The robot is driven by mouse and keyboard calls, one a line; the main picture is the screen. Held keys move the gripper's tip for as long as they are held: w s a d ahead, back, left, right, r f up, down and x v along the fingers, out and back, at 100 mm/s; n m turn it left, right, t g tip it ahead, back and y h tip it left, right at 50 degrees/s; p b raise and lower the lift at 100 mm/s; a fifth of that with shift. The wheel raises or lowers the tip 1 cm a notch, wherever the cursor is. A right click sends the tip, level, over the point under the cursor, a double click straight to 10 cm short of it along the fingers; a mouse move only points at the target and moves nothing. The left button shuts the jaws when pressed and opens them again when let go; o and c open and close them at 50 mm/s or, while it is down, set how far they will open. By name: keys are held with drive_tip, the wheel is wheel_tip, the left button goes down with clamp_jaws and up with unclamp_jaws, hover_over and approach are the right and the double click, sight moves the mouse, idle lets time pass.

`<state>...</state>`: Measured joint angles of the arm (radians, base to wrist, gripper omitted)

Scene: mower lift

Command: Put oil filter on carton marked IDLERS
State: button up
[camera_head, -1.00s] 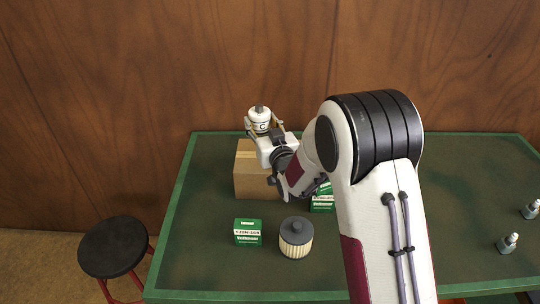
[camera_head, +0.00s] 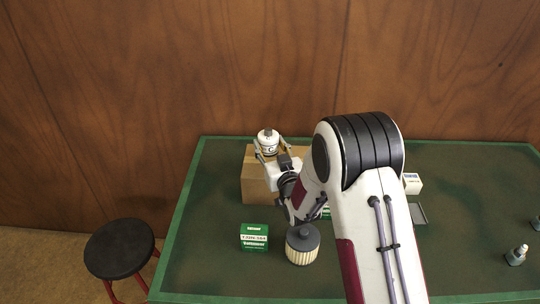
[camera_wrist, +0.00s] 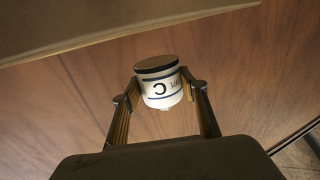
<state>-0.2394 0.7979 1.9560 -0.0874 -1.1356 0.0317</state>
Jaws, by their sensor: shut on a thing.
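The oil filter (camera_head: 267,142) is a white can marked C, with its label upside down in the wrist view (camera_wrist: 160,88) and a dark end towards the picture top. My gripper (camera_wrist: 160,92) is shut on its sides. In the head view the filter shows in front of the top of a brown carton (camera_head: 254,188). In the wrist view a tan surface (camera_wrist: 90,28), likely the carton's top, lies past the dark end, with wall visible between them. No IDLERS marking is readable; my arm hides part of the carton.
A green-and-white box (camera_head: 254,238) and a pleated filter with grey caps (camera_head: 302,245) stand in front of the carton. A white box (camera_head: 412,183) and small bottles (camera_head: 517,255) are to the right. A black stool (camera_head: 119,248) stands left of the green table (camera_head: 455,220).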

sight(270, 155)
drive_tip(key=shift+f, duration=1.8)
drive_tip(key=shift+f, duration=0.15)
drive_tip(key=o, duration=1.3)
drive_tip(key=shift+c, duration=0.2)
drive_tip(key=shift+s, duration=0.15)
